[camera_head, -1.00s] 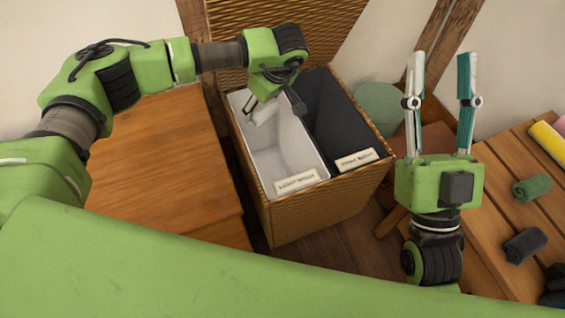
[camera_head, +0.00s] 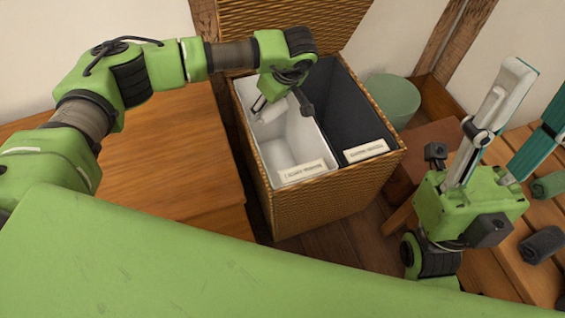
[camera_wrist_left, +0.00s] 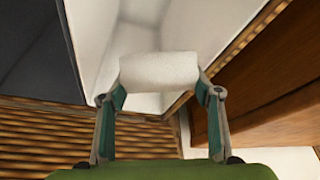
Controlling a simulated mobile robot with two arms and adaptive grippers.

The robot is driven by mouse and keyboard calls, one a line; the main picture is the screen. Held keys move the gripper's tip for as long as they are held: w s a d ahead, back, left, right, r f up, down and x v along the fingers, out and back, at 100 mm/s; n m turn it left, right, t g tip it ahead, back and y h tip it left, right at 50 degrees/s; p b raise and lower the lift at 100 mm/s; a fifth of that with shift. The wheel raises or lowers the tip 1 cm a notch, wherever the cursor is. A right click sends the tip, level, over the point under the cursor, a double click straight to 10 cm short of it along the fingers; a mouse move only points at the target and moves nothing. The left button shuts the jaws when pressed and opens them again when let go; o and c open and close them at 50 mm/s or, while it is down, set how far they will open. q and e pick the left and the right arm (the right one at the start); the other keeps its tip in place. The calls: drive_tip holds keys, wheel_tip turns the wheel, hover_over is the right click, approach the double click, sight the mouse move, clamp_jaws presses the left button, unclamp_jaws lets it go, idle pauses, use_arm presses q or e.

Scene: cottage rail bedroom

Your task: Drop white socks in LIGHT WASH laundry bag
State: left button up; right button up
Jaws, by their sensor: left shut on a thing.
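The white socks (camera_wrist_left: 160,72) are a pale roll pinched between the two fingertips of my left gripper (camera_wrist_left: 160,82) in the left wrist view. In the head view this gripper (camera_head: 281,106) points down into the white-lined laundry bag (camera_head: 279,156), on the left side of the wicker hamper, with the socks (camera_head: 271,110) at its fingers. The bag's front label (camera_head: 302,172) is too blurred to read surely. My right gripper (camera_head: 535,92) is raised at the right with its fingers apart and nothing between them.
A dark-lined bag (camera_head: 345,112) with its own label fills the right side of the wicker hamper (camera_head: 330,208). A wooden cabinet (camera_head: 190,150) stands left of it. A dark rolled sock (camera_head: 542,245) and a green one (camera_head: 547,187) lie on the slatted bench at right.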

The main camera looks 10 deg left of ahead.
use_arm(q)
drive_tip(key=shift+f, duration=0.5)
drive_tip(key=o, duration=1.1)
drive_tip(key=shift+r, duration=0.1)
drive_tip(key=v, duration=1.1)
drive_tip(key=shift+s+d+r, duration=0.1)
drive_tip(key=shift+d+r, duration=0.05)
drive_tip(key=shift+r, duration=0.2)
